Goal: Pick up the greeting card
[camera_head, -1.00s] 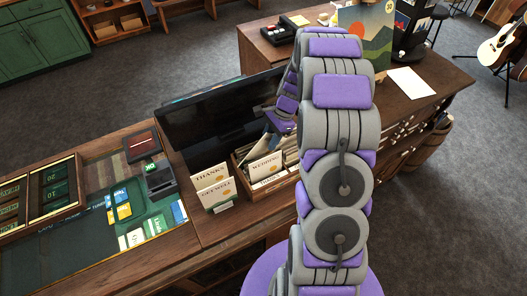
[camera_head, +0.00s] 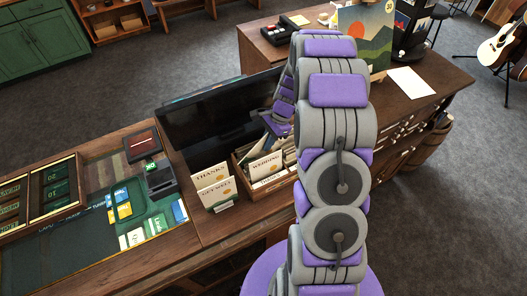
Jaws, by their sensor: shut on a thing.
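A wooden box (camera_head: 258,191) of greeting cards stands on the counter, with a white card marked WEDDING (camera_head: 265,167) at its front. Two more cards, marked THANKS (camera_head: 210,175) and GET WELL (camera_head: 217,194), stand in a small holder to its left. My gripper (camera_head: 279,130) points down over the back of the box, partly hidden by my own arm. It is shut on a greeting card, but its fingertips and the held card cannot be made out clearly.
A dark monitor (camera_head: 205,112) stands just left of and behind the gripper. A card reader (camera_head: 160,178) and a glass display section lie to the left. Behind, a second desk holds a colourful picture (camera_head: 364,40) and a white sheet (camera_head: 411,81).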

